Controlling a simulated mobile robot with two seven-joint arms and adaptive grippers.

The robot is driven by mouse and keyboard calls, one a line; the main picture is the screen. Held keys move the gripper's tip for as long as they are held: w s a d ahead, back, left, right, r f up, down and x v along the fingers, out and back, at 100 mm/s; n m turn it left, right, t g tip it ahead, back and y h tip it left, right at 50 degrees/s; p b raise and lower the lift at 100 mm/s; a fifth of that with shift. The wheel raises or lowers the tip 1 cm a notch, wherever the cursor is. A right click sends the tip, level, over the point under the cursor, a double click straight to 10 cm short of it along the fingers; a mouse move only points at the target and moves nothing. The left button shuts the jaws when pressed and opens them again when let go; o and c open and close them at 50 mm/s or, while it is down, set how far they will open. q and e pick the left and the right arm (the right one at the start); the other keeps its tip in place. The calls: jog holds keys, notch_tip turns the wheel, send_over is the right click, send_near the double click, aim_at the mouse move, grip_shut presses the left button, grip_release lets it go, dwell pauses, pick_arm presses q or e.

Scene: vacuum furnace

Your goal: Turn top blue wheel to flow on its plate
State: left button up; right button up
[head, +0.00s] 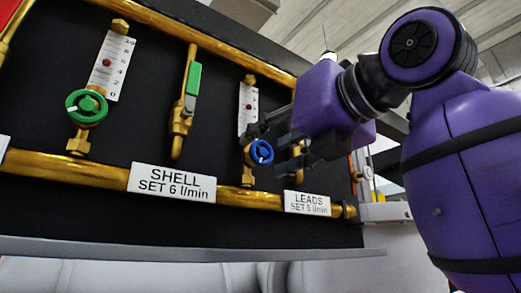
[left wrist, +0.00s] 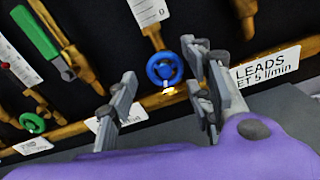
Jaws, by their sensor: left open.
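The blue wheel (head: 260,152) sits on a brass valve below a white flow scale (head: 249,103) with a red float; its numbers are too small to read. The white plate (head: 308,203) below right reads "LEADS SET 5 l/min". My left gripper (head: 279,140) is open at the blue wheel, one finger beside its upper left, the other to its right. In the left wrist view the blue wheel (left wrist: 165,68) appears between the spread fingers (left wrist: 163,78); I cannot tell whether they touch it. The plate also shows there (left wrist: 267,68). My right gripper is not in view.
A green wheel (head: 87,107) with its own flow scale (head: 113,65) is at the left. A green-handled lever valve (head: 192,86) stands between the two meters. A "SHELL SET 6 l/min" plate (head: 173,184) hangs on the lower brass pipe (head: 70,170). The panel is black.

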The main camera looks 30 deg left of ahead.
pick_arm(q)
jog(key=v, duration=0.4)
dwell(0.6)
